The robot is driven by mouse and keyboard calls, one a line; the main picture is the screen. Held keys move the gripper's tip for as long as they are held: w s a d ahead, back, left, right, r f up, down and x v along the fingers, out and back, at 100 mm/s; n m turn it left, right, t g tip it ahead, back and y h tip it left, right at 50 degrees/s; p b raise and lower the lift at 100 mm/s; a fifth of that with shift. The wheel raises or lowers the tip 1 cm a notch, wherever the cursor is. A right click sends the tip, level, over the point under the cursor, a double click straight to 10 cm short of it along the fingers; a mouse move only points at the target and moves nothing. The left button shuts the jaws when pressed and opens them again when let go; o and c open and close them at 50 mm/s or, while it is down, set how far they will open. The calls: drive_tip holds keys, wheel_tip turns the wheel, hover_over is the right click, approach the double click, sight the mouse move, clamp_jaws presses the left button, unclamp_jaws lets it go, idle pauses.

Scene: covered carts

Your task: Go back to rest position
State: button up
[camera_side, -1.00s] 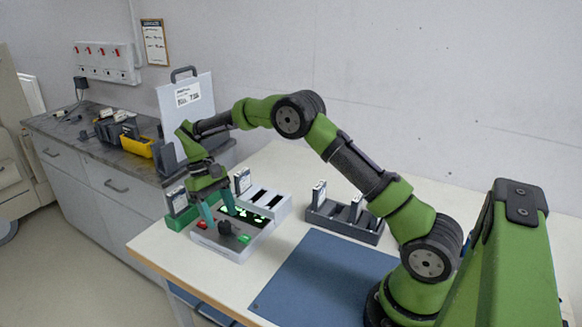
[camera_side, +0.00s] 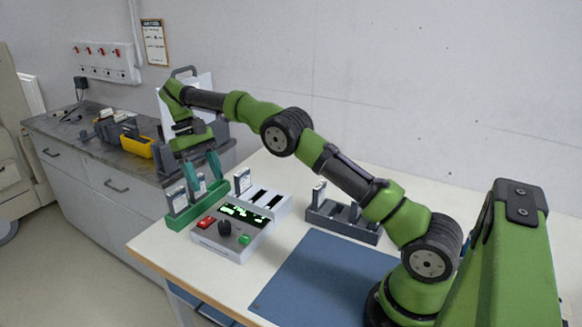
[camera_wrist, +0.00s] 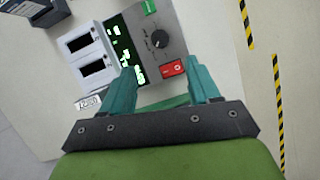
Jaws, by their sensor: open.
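My gripper (camera_side: 202,176) is open and empty. In the side view it is raised over the green rack (camera_side: 184,223) at the table's left end, pointing down. Cartridges with pale labels (camera_side: 180,201) stand in that rack, close below the fingers; whether the fingertips are clear of them is hard to tell. In the wrist view the open fingers (camera_wrist: 163,76) frame the control box's edge with nothing between them. The control box (camera_side: 215,240) has a lit green display, a dark knob (camera_wrist: 159,40), a red button (camera_wrist: 172,68) and a green button.
A white slotted block (camera_side: 279,205) holding one cartridge (camera_side: 242,180) sits behind the control box. A dark rack (camera_side: 342,225) with a cartridge (camera_side: 319,191) stands further right. A blue mat (camera_side: 318,279) lies clear in front. A side counter with a yellow bin (camera_side: 137,147) stands behind left.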

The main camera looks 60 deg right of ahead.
drive_tip(key=s+a+r+t, duration=0.1)
drive_tip(key=s+r+t, duration=0.2)
drive_tip(key=s, duration=0.6)
drive_tip(key=s+a+r+m+t, duration=0.1)
drive_tip(key=s+a+r+t, duration=0.1)
drive_tip(key=s, duration=0.7)
drive_tip(key=s+a+r+t+y, duration=0.1)
drive_tip(key=s+a+r+t, duration=0.1)
drive_tip(key=s+t, duration=0.4)
drive_tip(key=s+r, duration=0.1)
drive_tip(key=s, duration=0.3)
drive_tip(key=shift+a+r+m+t, duration=0.25)
drive_tip(key=shift+r+m+t, duration=0.05)
drive_tip(key=shift+r+m, duration=0.1)
drive_tip(key=shift+c, duration=0.2)
